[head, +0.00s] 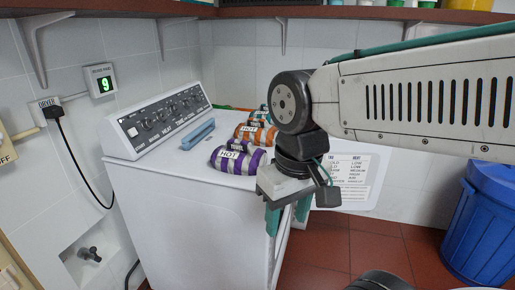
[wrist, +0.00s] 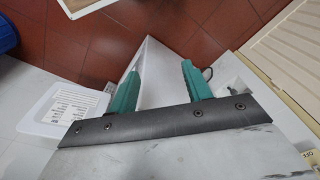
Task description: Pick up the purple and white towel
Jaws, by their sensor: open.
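The purple and white towel (head: 237,158) is rolled up and lies on top of the white dryer (head: 165,189), near its front edge. A "HOT" tag sits on it. My gripper (head: 286,218) hangs to the right of the towel, at the dryer's front corner, with its fingers pointing down. A gap separates it from the towel. In the wrist view my gripper (wrist: 160,88) shows two green fingers apart with nothing between them. The towel does not show in the wrist view.
An orange towel roll (head: 257,134) and a teal one (head: 261,115) lie behind the purple one. A light blue object (head: 198,134) lies by the control panel (head: 160,120). A blue bin (head: 482,222) stands right on the red tiled floor. A shelf (head: 260,13) runs overhead.

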